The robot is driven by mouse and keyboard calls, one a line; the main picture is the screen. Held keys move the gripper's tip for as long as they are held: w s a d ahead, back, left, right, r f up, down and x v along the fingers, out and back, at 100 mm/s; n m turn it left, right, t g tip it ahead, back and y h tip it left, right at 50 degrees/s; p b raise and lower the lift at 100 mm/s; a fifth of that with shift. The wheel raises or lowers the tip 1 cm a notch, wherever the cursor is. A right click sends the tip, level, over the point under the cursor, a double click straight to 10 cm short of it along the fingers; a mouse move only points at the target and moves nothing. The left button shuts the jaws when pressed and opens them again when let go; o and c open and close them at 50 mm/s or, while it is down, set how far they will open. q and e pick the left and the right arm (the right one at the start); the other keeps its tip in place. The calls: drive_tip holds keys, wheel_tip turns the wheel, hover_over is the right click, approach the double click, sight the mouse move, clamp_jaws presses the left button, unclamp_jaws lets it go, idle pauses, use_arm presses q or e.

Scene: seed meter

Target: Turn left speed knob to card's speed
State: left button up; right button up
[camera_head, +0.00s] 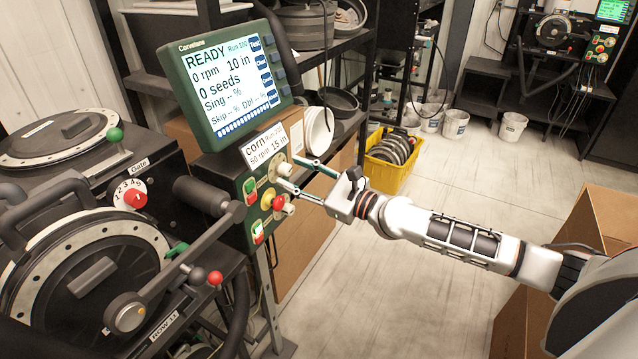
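The green control box (241,210) stands on a post below the display, with small knobs and coloured buttons on its face. Two pale knobs sit at its upper right: a left one (271,173) and a right one (284,169). They are small, and I cannot read their settings. The white card (266,147) above reads "corn", "50 rpm", "15 in". The display (225,80) reads READY, 0 rpm, 10 in, 0 seeds. My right gripper (291,171) is open, its fingers spread, tips close to the right pale knob. I cannot tell if they touch. My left gripper is out of view.
A seed meter with a large round plate (85,275), a red dial (136,198) and levers fills the left. A yellow crate (397,176) is on the floor behind my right arm. Cardboard boxes (608,215) stand at right. The middle floor is clear.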

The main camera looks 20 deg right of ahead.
drive_tip(key=v, duration=1)
drive_tip(key=shift+s+d, duration=0.2)
drive_tip(key=shift+s, duration=0.1)
drive_tip(key=s+a+f+n+g+h, duration=0.1)
drive_tip(key=s+f+n+h, duration=0.1)
drive_tip(key=s+f+n, duration=0.5)
drive_tip(key=s+a+f+n+g+h, duration=0.1)
drive_tip(key=s+f+n+g+h, duration=0.1)
drive_tip(key=s+f+n, duration=0.6)
drive_tip(key=s+a+f+n+g+h, duration=0.1)
drive_tip(key=s+f+n+h, duration=0.3)
drive_tip(key=s+f+n, duration=0.4)
wheel_tip(320, 180, down, 12)
drive_tip(key=a+n, duration=0.1)
drive_tip(key=n, duration=0.4)
drive_tip(key=shift+f+g, duration=0.2)
drive_tip(key=shift+g, duration=0.2)
